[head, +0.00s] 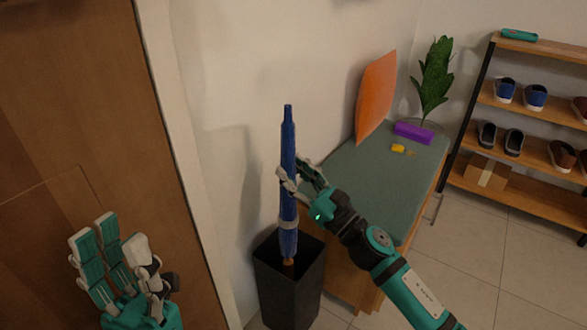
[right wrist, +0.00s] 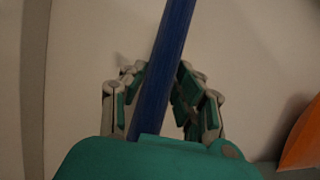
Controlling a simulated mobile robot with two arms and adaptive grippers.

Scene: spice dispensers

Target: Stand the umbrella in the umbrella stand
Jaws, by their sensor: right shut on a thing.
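The blue furled umbrella (head: 288,150) is nearly upright. Its brown lower end shows at the mouth of the dark umbrella stand (head: 290,300). I cannot tell how far below the rim it reaches. My right gripper (head: 289,182) is shut on the umbrella around its middle. In the right wrist view, the blue shaft (right wrist: 165,70) runs slightly tilted between the fingers (right wrist: 160,100). My left gripper (head: 122,255) is open and empty at the lower left, in front of the wooden door, away from the umbrella.
A bench with a grey-green top (head: 370,180) stands right of the stand, with an orange cushion (head: 376,95), a purple box (head: 413,133) and a small yellow item (head: 397,148). A plant (head: 434,80) and a shoe rack (head: 520,110) are behind. Open floor (head: 480,270) lies right.

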